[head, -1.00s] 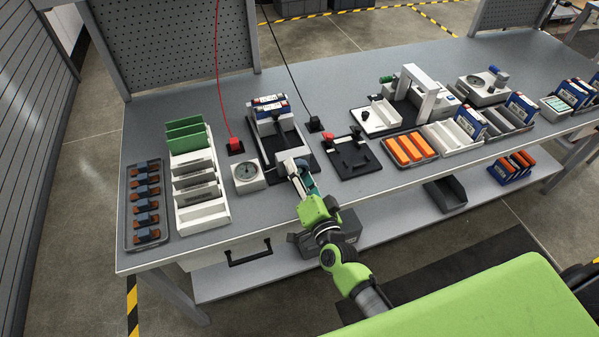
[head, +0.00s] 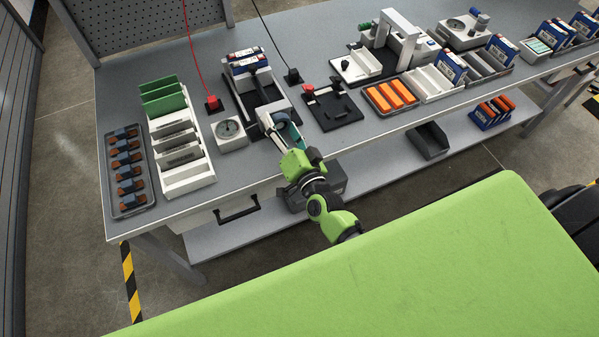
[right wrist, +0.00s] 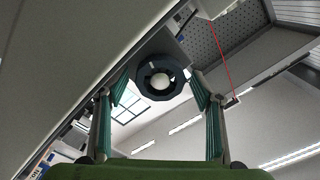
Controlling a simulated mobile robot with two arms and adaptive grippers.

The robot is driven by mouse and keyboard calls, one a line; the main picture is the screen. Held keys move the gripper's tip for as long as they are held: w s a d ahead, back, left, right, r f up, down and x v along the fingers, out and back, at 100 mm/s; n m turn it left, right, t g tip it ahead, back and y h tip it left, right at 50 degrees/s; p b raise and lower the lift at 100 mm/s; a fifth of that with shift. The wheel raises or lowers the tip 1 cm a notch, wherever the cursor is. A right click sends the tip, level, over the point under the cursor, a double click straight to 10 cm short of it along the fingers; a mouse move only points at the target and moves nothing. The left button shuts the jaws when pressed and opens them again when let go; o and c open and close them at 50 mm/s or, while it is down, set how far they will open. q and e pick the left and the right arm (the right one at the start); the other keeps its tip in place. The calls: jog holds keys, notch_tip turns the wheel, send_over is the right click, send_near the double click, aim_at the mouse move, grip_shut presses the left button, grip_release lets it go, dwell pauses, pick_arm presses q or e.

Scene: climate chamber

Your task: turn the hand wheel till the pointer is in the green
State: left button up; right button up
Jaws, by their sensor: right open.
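The hand wheel (right wrist: 140,80) is a dark ring with a pale centre, seen face-on in the right wrist view. In the head view it is hard to make out behind my gripper. My right gripper (right wrist: 158,82) is open, its teal-padded fingers on either side of the wheel in the picture, with gaps visible. In the head view my right gripper (head: 280,126) is at the front end of the press-like fixture (head: 261,101), which holds blue-and-white packs. The round dial (head: 229,129) sits in a pale block left of it; its pointer and colours are too small to read. My left gripper is out of view.
A white rack with green plates (head: 190,178) and a dark tray of brown-and-blue parts (head: 128,202) stand to the left. A black fixture with a red part (head: 333,112) and a tray of orange bars (head: 376,104) stand to the right. Red and black cables hang behind.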

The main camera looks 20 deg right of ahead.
jog(key=n, duration=0.9)
jog(key=shift+a, duration=0.1)
jog(key=n, duration=0.4)
jog(key=n+b, duration=0.1)
jog(key=n, duration=0.3)
jog(key=shift+s+f+n, duration=0.1)
jog(key=shift+s+n, duration=0.1)
jog(key=shift+n, duration=0.1)
jog(key=s+b, duration=0.2)
jog(key=s, duration=1.2)
jog(key=s+a+f+m+g, duration=0.1)
jog(key=s+f+g, duration=0.2)
jog(key=f, duration=1)
jog(key=s+f+m+g+y, duration=0.1)
jog(key=s+f+g, duration=0.3)
jog(key=f, duration=1)
jog(key=shift+a+f, duration=0.25)
jog(key=shift+a, duration=0.15)
